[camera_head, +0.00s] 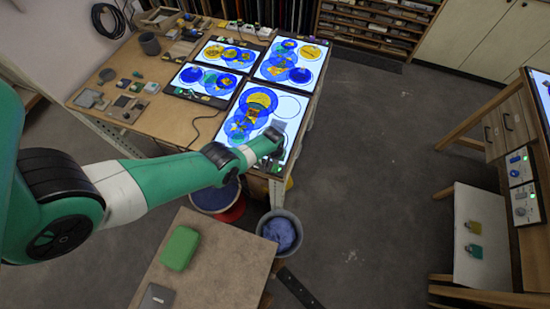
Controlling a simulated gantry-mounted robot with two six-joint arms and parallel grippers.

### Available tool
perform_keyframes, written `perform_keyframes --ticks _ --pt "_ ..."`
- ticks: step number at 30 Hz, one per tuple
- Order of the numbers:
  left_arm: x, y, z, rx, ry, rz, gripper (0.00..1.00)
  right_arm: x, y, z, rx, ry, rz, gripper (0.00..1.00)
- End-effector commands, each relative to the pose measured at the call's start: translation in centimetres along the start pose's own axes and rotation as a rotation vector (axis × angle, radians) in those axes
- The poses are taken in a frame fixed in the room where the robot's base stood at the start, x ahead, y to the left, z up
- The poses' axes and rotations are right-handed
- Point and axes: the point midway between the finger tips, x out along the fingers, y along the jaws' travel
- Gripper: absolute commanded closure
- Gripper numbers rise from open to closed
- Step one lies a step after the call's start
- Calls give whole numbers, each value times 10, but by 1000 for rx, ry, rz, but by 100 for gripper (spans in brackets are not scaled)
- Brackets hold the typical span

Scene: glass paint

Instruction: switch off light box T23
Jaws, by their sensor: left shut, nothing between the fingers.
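Several lit light boxes with blue and yellow circular glass pieces lie on the wooden table. The nearest light box (289,107) is at the table's front right corner. Others are the back right light box (275,72), the back middle light box (212,46) and the left light box (181,90). All glow white. No label T23 is readable, and no switch can be made out. My left gripper (277,129) is shut and empty, over the nearest light box's front right part. My right gripper is not in view.
Small tools and tiles cover the left of the table (150,125). Buckets, including a grey one (281,229), stand below its front edge. A lower board (215,270) carries a green case (180,248). Another bench with control boxes (521,166) is at right. The floor between is clear.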

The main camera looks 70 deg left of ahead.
Motion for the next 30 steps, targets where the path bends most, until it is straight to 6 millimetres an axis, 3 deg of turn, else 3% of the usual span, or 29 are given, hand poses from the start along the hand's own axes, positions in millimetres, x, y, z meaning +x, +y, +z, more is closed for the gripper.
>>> perform_keyframes --ticks 30 --pt "14 0 2 0 0 0 100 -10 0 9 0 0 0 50"
